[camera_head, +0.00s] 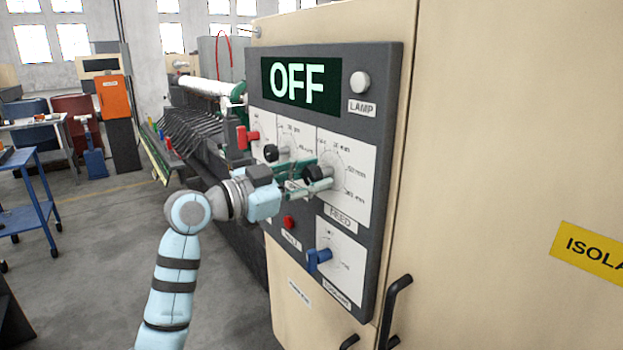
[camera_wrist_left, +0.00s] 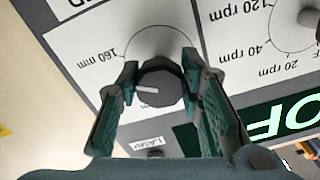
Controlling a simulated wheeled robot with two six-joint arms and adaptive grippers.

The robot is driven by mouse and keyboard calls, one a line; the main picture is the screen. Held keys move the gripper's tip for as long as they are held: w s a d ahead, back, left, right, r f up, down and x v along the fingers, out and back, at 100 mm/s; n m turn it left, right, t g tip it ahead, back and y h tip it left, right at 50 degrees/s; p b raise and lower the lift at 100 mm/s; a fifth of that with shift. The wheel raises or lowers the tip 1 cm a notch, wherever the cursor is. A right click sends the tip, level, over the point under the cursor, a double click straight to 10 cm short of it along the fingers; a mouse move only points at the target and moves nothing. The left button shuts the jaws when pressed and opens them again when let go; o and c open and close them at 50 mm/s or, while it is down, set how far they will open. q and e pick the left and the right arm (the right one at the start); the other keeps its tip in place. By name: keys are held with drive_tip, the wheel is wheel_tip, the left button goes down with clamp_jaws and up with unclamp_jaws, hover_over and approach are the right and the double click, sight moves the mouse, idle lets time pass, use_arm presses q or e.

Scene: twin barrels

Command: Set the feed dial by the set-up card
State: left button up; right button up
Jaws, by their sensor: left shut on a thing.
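The feed dial is a black knob with a white pointer line on a white plate marked in mm. In the head view the feed dial (camera_head: 318,174) sits right of centre on the grey panel (camera_head: 390,110). My left gripper (camera_head: 309,180) is shut on it from the left. In the left wrist view, upside down, the feed dial (camera_wrist_left: 165,80) lies between the fingertips of the left gripper (camera_wrist_left: 160,72). Its pointer line points left, below the "160 mm" label (camera_wrist_left: 112,53). The other mm labels are partly hidden or too small. I see no set-up card. My right gripper is out of view.
The display (camera_head: 300,82) reads OFF, with a pale lamp (camera_head: 360,82) beside it. A second black knob (camera_head: 271,153), a red switch (camera_head: 253,136), a red button (camera_head: 289,222) and a blue switch (camera_head: 318,259) are close by. A black handle (camera_head: 397,305) juts out below.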

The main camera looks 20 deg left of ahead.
use_arm(q)
drive_tip(key=shift+f, duration=0.2)
drive_tip(key=o, duration=1.2)
drive_tip(key=shift+r, duration=0.15)
drive_tip(key=shift+c, duration=0.2)
drive_tip(key=shift+s, duration=0.1)
drive_tip(key=v, duration=1.2)
drive_tip(key=shift+d, duration=0.1)
